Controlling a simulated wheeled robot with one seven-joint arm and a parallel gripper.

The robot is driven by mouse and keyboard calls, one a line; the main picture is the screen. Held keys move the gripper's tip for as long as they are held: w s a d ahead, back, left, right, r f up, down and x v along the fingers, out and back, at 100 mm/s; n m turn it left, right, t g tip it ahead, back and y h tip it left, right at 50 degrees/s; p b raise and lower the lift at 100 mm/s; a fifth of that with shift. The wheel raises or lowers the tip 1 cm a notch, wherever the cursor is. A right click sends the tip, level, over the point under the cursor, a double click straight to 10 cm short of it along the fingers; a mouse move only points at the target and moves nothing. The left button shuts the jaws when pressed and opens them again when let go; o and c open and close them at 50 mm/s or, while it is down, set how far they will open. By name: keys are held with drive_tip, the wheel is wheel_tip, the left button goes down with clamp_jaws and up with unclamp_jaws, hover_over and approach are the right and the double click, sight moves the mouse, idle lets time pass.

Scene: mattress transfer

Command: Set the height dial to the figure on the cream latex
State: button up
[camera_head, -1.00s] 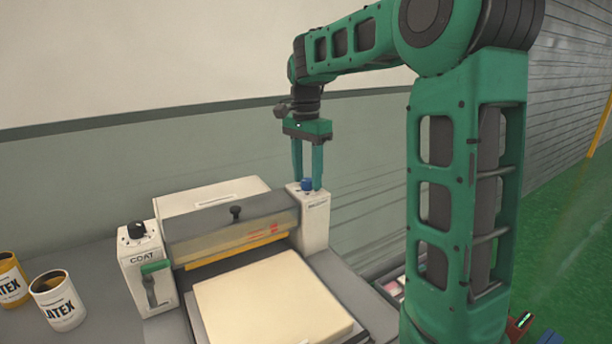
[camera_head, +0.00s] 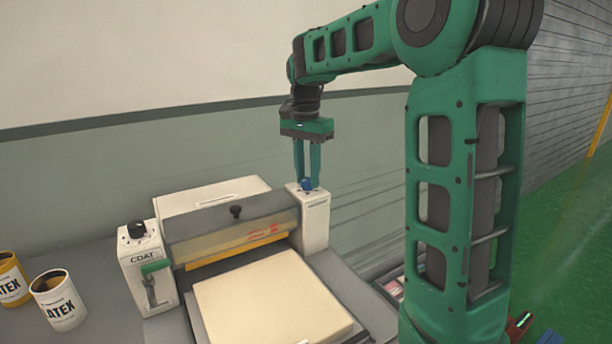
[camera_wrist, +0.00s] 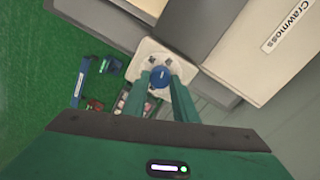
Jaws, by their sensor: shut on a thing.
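The blue height dial (camera_head: 307,184) sits on top of the white post at the right end of the coating machine. It also shows in the wrist view (camera_wrist: 160,77), with a pale pointer mark; the scale figures around it are too small to read. My gripper (camera_head: 307,182) points down with its two green fingers shut on the dial; the wrist view shows the fingertips (camera_wrist: 160,84) on either side of it. Two latex cans stand at the left: a white one (camera_head: 63,312) and a yellow one (camera_head: 8,290). No figure on them is legible.
A white COAT box (camera_head: 133,268) with a black knob (camera_head: 136,230) and green-handled lever is on the machine's left. A cream slab (camera_head: 270,305) lies on the bed in front of the roller housing. The wall is close behind.

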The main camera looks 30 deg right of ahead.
sight(304, 179)
drive_tip(key=n, duration=0.4)
drive_tip(key=shift+w+a+r+n, duration=0.1)
drive_tip(key=shift+w+a+n, duration=0.1)
drive_tip(key=shift+n, duration=0.1)
drive_tip(key=shift+n+t, duration=0.3)
drive_tip(key=shift+n, duration=2.2)
drive_tip(key=o, duration=0.9)
drive_tip(key=shift+o, duration=0.7)
wheel_tip(304, 179, up, 10)
drive_tip(key=shift+a+r, duration=0.2)
drive_tip(key=shift+r, duration=0.05)
